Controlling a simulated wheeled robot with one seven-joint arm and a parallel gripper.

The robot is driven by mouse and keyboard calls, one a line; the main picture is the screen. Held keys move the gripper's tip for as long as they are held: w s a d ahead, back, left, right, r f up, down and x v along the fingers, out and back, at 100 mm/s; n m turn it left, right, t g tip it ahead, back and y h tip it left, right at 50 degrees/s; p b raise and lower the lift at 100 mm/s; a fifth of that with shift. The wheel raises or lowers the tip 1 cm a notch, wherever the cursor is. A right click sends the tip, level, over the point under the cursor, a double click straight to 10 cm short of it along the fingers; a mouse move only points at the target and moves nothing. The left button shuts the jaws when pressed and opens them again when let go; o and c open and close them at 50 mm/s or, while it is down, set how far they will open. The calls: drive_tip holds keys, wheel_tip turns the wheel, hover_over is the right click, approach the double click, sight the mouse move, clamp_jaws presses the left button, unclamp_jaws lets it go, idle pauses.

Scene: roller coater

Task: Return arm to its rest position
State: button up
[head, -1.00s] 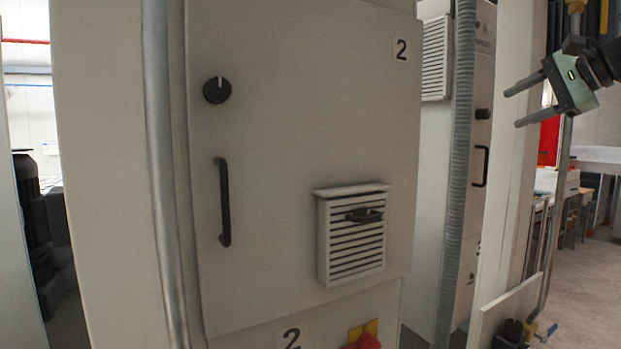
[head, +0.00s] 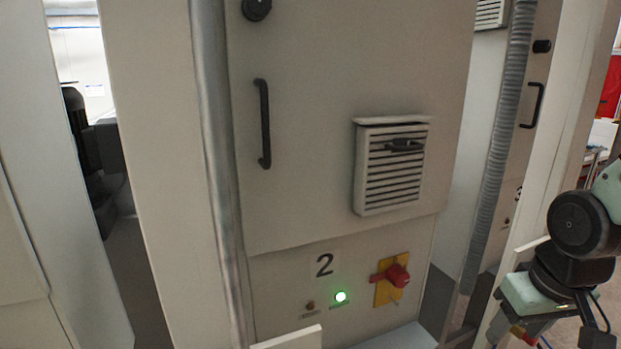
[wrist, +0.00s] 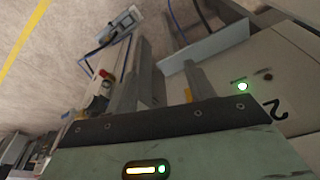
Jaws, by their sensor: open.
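My arm (head: 585,225) is folded at the right edge of the head view, with its end pointing down and the fingers not clearly visible there. My gripper (wrist: 165,60) shows in the wrist view with its two dark fingers apart and nothing between them. Control cabinet 2 (head: 350,90) stands in front of me, with its door closed. It carries a black handle (head: 263,124), a vent (head: 390,175), a lit green lamp (head: 341,297) and a red rotary switch (head: 397,276) on a yellow plate. The lamp also shows in the wrist view (wrist: 242,87).
A grey metal pipe (head: 212,130) runs down the cabinet's left side. A ribbed conduit (head: 503,130) and a second cabinet (head: 532,130) stand to the right. A pale panel edge (head: 290,340) is at the bottom. Open floor (wrist: 70,30) shows in the wrist view.

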drive_tip(key=s+a+f+n+g+b, duration=0.2)
drive_tip(key=s+a+f+n+b, duration=0.5)
drive_tip(key=s+a+f+b, duration=0.5)
drive_tip(key=a+f+b, duration=0.3)
drive_tip(key=a, duration=0.1)
drive_tip(key=shift+s+a+g+b, duration=0.3)
drive_tip(key=shift+s, duration=0.05)
